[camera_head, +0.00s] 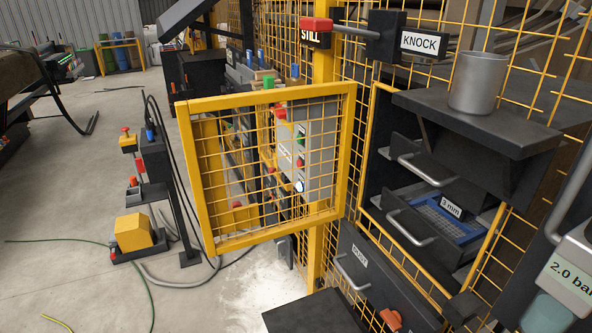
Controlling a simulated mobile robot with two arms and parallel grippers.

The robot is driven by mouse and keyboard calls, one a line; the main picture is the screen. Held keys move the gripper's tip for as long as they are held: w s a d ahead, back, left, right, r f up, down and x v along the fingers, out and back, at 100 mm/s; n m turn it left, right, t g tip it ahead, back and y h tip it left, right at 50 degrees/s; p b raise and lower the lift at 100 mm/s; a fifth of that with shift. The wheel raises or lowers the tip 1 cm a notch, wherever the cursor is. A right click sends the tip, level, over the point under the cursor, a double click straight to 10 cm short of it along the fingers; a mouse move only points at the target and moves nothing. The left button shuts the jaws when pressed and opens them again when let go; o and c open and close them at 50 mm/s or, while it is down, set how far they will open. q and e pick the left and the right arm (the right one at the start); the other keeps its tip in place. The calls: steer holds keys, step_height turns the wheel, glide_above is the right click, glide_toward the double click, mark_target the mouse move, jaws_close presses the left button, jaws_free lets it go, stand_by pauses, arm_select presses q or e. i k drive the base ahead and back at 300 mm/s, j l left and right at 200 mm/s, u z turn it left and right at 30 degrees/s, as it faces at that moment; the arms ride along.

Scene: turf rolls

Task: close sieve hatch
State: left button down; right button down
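The sieve hatch appears to be the yellow-framed mesh door (195,175) in the middle of the view. It stands open, swung out to the left from the yellow post (316,262). To its right is the yellow-edged opening (362,150) in the mesh fence. Inside the opening are dark drawers with silver handles; a blue-framed sieve tray (466,222) labelled "3 mm" shows in one of them. Neither of my grippers is in view.
A dark shelf (450,118) with a metal cup (478,82) juts out above the opening. A "DUST" drawer (385,283) sits below. A "KNOCK" box (386,38) and red "STILL" button (316,25) are above. Left, a post with control boxes (152,160) and cables stand on the floor.

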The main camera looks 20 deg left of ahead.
mark_target(199, 137)
steer(key=j+z, duration=0.2)
steer(key=z, duration=0.2)
steer(key=i+j+z, duration=0.1)
steer(key=j+z, duration=0.15)
steer(key=z, duration=0.15)
steer(key=j+z, duration=0.2)
steer(key=z, duration=0.2)
steer(key=j+z, duration=0.1)
steer(key=j, duration=0.35)
steer(key=k+j+z, duration=0.15)
steer(key=j, duration=0.3)
steer(key=k+j+z, duration=0.1)
steer(key=j, duration=0.35)
steer(key=k+j+z, duration=0.1)
steer(key=j, duration=0.35)
steer(key=k+j+z, duration=0.1)
steer(key=j, duration=0.3)
steer(key=k+j+z, duration=0.15)
steer(key=j, duration=0.25)
steer(key=k+j, duration=0.15)
steer(key=j, duration=0.2)
steer(key=k+j, duration=0.2)
steer(key=j, duration=0.2)
